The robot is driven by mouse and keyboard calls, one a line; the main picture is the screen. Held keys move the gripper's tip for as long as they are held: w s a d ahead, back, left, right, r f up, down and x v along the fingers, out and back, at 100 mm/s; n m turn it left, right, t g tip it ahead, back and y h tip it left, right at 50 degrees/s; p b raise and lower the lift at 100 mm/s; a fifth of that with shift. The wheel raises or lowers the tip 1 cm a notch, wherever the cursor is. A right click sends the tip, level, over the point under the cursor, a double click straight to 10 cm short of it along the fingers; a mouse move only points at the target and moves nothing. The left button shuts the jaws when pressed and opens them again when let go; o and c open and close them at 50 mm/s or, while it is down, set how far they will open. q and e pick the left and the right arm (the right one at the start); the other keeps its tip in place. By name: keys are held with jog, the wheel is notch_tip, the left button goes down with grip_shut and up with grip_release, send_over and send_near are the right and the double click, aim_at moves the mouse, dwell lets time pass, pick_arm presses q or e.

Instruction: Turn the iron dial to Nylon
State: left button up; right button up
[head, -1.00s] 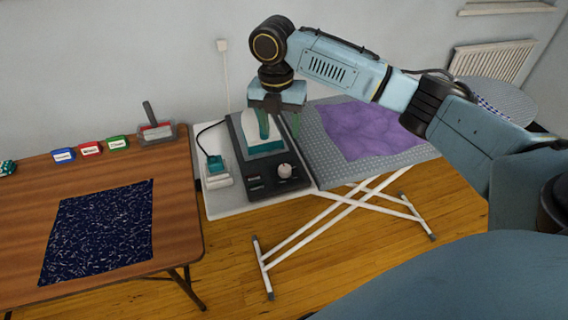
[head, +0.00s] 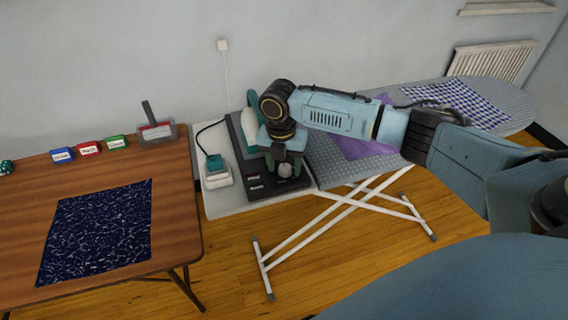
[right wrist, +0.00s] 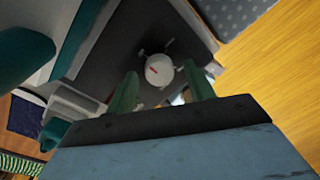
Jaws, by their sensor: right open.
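The iron's dark base (head: 243,160) stands on the white end of the ironing board, with the teal and white iron (head: 250,118) on it, partly hidden by my arm. The pale round dial (head: 285,170) is at the base's front right. In the right wrist view the dial (right wrist: 159,69) shows a short red mark left of its centre, with small marks around it too blurred to read. My right gripper (head: 284,159) is open and points down at the dial. Its two green fingers are on either side of the dial in the wrist view; contact cannot be told. My left gripper is out of view.
A teal and white device (head: 216,172) with a cord stands left of the base. Purple cloth (head: 365,148) and checked cloth (head: 465,102) lie on the ironing board (head: 340,172). A wooden table (head: 175,215) at left holds dark patterned fabric (head: 97,232) and small coloured boxes.

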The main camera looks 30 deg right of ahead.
jog(key=c, duration=1)
jog(key=shift+o, duration=0.2)
jog(key=shift+r+m+p, duration=0.15)
jog(key=shift+m+p, duration=0.25)
jog(key=shift+p, duration=0.35)
jog(key=m+p, duration=0.5)
jog(key=p, duration=0.1)
jog(key=shift+w+m+p, duration=0.1)
jog(key=shift+m+p, duration=0.3)
jog(key=m+p, duration=0.2)
jog(key=m, duration=0.1)
jog(key=shift+m+y+p, duration=0.3)
jog(key=shift+p, duration=0.05)
jog(key=shift+w+d+m+p, duration=0.1)
jog(key=shift+m+p, duration=0.95)
jog(key=shift+m, duration=0.75)
jog(key=o, duration=1)
jog(key=shift+c, duration=0.2)
